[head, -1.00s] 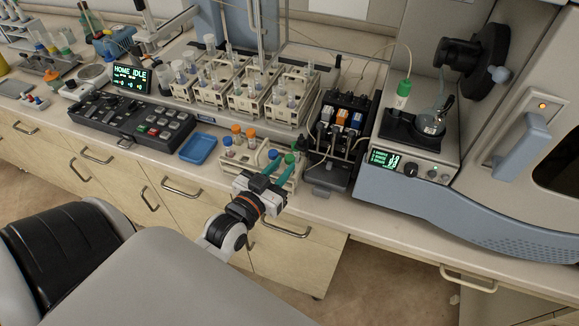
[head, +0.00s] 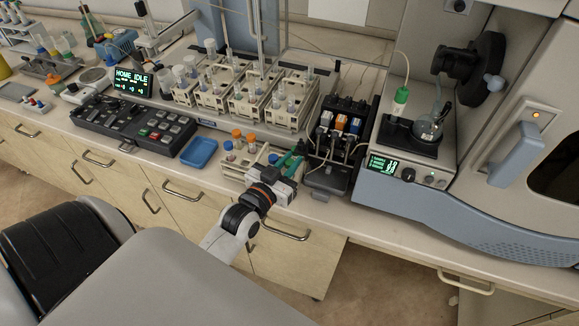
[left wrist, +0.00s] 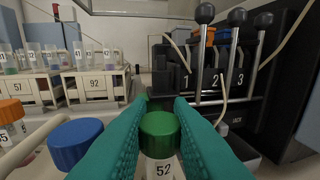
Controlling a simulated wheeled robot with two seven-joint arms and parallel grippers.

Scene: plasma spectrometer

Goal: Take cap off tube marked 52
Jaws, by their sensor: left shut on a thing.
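The tube marked 52 (left wrist: 164,169) stands upright in the left wrist view, with a green cap (left wrist: 160,126) on it. My left gripper (head: 291,160) has teal fingers, which lie on both sides of that cap in the left wrist view, shut on it. The cap is still on the tube as far as the view shows; the tube's lower part is hidden. In the head view the small cream tube rack (head: 232,171) is partly behind my left gripper. My right gripper is in neither view.
A blue-capped tube (left wrist: 78,142) stands close left of the fingers, with an orange-capped tube (left wrist: 12,118) farther left. The black pump block (head: 336,140) with levers stands close right. A blue tray (head: 198,152) lies left of the rack. Larger racks (head: 233,98) stand behind.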

